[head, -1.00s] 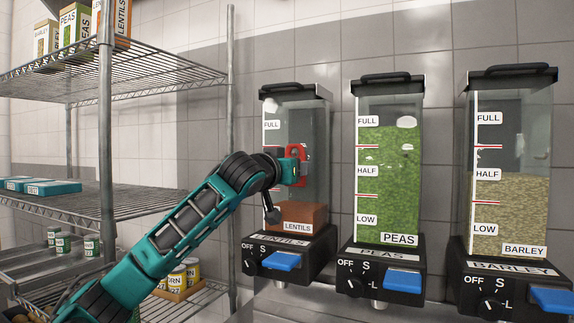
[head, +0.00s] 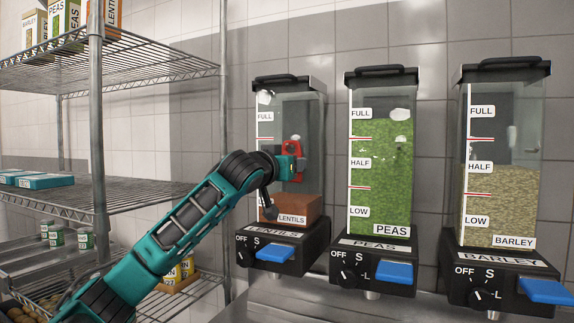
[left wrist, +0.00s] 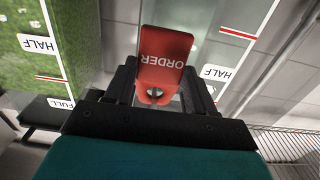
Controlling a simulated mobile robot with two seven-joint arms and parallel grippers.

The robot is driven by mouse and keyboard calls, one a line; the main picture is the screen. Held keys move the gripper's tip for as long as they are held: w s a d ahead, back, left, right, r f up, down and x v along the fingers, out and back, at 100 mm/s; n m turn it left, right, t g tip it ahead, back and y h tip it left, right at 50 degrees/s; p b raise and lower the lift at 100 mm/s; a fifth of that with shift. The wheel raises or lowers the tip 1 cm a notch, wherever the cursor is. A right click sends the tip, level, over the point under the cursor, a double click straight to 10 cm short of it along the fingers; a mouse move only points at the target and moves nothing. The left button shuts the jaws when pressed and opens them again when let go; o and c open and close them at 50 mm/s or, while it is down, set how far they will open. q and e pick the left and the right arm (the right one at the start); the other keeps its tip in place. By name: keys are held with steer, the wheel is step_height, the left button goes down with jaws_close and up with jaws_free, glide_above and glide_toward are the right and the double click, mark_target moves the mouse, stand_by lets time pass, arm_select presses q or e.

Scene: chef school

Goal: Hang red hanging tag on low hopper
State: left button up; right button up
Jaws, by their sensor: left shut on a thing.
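The red hanging tag (head: 292,158) is held by my left gripper (head: 290,166) in front of the lentils hopper (head: 291,125), near its middle height. In the left wrist view the tag (left wrist: 163,65) reads ORDER and has a hole near the gripper (left wrist: 160,92), which is shut on it. The lentils hopper holds only a low layer of lentils (head: 290,208). The peas hopper (head: 382,165) is filled to near the top line, and the barley hopper (head: 500,190) to about half. I cannot tell whether the tag touches the lentils hopper. My right gripper is not in view.
A wire shelf rack (head: 95,120) with boxes and tins stands at the left. The hoppers have black lids, dial bases and blue levers (head: 275,252) that stick out at the front. A tiled wall is behind them.

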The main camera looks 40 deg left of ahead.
arm_select(q)
steer(key=o, duration=1.1)
steer(key=b+v, duration=0.4)
steer(key=v, duration=0.9)
steer(key=shift+b, duration=0.4)
